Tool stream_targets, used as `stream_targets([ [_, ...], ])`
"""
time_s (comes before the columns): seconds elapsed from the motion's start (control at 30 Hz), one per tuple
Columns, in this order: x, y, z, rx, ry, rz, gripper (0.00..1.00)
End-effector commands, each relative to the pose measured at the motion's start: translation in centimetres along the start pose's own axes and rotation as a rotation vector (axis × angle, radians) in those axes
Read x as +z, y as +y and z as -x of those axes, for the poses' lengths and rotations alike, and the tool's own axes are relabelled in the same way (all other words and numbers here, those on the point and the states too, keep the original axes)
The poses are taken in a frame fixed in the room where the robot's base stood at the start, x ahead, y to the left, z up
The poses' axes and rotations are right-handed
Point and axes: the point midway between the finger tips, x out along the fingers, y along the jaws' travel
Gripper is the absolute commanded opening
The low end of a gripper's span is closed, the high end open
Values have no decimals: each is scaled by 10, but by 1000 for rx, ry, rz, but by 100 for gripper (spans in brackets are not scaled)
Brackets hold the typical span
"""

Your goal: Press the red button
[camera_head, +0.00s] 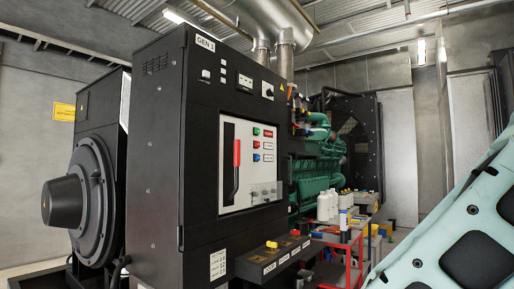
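Small labels stand to the right of the buttons, and the top one is red. A long red-handled lever (236,160) is on the same panel to the left of the buttons. My gripper is not in view. Whether the red button is pressed in is too small to tell.
A ledge (272,258) with several small controls juts from the cabinet below the panel. A red cart (345,262) with white bottles (323,206) stands right of it. The green engine (320,165) is behind. A teal padded part, probably mine, fills the lower right.

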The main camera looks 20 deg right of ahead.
Motion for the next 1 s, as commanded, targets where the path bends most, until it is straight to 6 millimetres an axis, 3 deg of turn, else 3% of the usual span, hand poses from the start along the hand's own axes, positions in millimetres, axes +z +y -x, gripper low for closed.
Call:
stream_targets([
  [0.3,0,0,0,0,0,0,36],
  [0.33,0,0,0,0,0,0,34],
  [0.47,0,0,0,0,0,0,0],
  [1.0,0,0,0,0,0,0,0],
])
